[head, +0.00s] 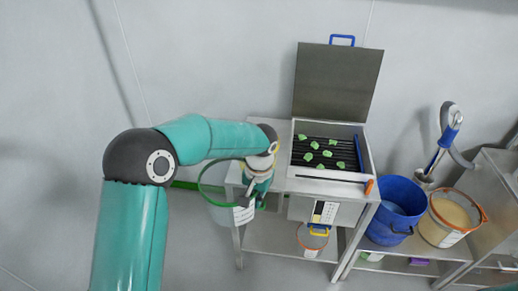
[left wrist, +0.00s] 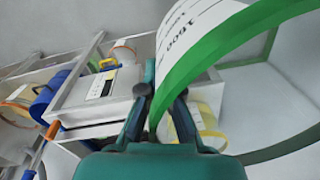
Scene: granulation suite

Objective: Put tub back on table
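A pale, see-through tub (head: 222,214) with a green rim and a white label hangs in the air at the left of the metal table (head: 300,187). My left gripper (head: 254,188) is shut on its rim. In the left wrist view, the fingers (left wrist: 158,100) pinch the tub's green rim (left wrist: 215,55) close to the printed label, and the tub looks tilted there. The table carries a metal box (head: 340,130) with its lid raised and green pieces on a dark grate inside. My right gripper does not show.
A small orange-rimmed tub (head: 312,240) stands on the table's lower shelf. To the right are a blue bucket (head: 397,208), an orange-rimmed tub of tan material (head: 450,217) and a blue-handled tool (head: 446,138). Open floor lies left of the table.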

